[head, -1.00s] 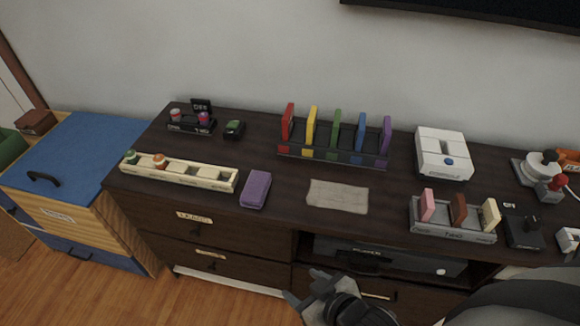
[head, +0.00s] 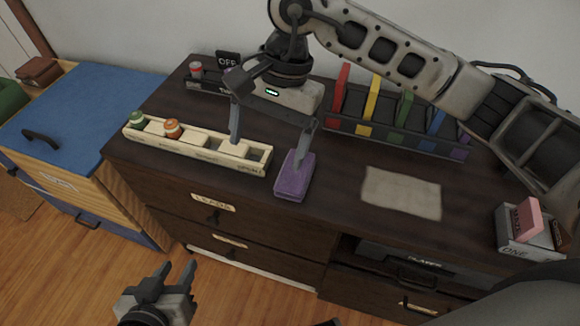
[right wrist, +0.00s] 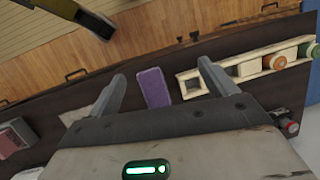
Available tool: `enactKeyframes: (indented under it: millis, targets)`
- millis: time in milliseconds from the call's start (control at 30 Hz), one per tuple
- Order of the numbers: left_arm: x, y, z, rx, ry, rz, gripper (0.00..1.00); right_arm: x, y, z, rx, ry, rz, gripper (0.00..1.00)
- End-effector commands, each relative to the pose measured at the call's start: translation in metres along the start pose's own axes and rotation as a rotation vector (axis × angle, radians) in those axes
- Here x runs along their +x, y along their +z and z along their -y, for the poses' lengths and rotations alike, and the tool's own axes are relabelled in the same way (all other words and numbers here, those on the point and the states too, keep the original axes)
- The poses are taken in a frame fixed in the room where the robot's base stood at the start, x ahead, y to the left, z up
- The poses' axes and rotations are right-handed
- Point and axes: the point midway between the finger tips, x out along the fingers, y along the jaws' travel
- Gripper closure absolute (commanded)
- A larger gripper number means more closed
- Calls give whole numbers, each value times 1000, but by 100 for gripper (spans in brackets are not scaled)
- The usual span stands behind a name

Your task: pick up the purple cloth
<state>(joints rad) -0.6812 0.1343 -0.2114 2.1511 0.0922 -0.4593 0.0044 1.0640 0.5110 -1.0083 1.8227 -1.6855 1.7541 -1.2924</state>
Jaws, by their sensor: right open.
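The purple cloth (head: 292,184) is a small folded block on the dark cabinet top near its front edge, right of the cream tray. My right gripper (head: 268,147) hangs open and empty over this area. In the head view, one finger overlaps the cloth's upper part and the other the tray. In the right wrist view, the cloth (right wrist: 153,87) shows between the two spread fingers (right wrist: 160,70); I cannot tell whether either touches it. My left gripper (head: 175,275) is open and empty, low in front of the cabinet.
The cream tray (head: 262,163) with small jars stands left of the cloth. A pale flat cloth (head: 402,193) lies to its right. A rack of coloured upright pieces (head: 372,105) stands behind, partly hidden by my right arm. A small grey holder (head: 513,240) is at right.

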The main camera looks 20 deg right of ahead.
Motion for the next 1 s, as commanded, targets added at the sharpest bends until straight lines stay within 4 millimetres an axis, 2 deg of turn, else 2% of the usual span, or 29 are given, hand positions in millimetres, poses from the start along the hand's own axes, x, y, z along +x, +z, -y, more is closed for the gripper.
enactKeyframes:
  millis: [33, 100, 233, 700, 1000]
  targets:
    - [2, 3, 0, -2, 2, -3, 64, -9, -21, -6, -29, 40, -110, 15]
    - [2, 2, -1, -4, 5, -5, 64, -21, -38, -14, -53, 89, -210, 15]
    - [1, 2, -2, -6, 7, -4, 64, -26, -54, -21, -67, 132, -286, 15]
    - [-2, 4, -2, -5, 6, 4, 64, 58, -78, -32, -66, 134, -285, 15]
    - [-3, 1, -2, -2, 4, 4, 64, 81, -85, -36, -66, 133, -284, 15]
